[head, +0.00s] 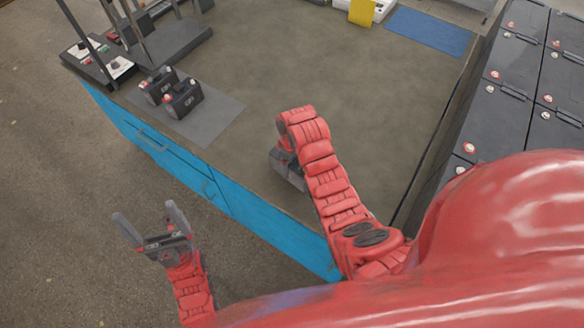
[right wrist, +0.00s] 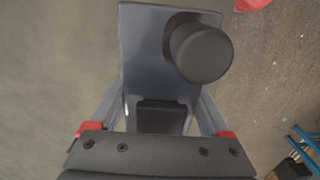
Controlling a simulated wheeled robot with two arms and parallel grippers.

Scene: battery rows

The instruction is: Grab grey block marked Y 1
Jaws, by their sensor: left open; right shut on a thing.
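In the right wrist view a grey block (right wrist: 145,55) with a dark round knob on its upper right part lies between the fingers of my right gripper (right wrist: 160,112), which is shut on it. No Y 1 mark is readable on it. In the head view my right gripper (head: 288,168) is mostly hidden behind its red arm, over the front part of the bench; I cannot tell block from gripper there. My left gripper (head: 148,214) is open and empty, out over the floor in front of the blue bench front.
On the bench (head: 330,75), a grey mat (head: 213,122) holds two dark blocks (head: 183,100) with red and white ends. Racks (head: 165,40) stand at the far left. A blue mat (head: 430,30) and yellow piece (head: 362,12) lie at the back. Dark batteries (head: 500,110) line the right. The bench middle is clear.

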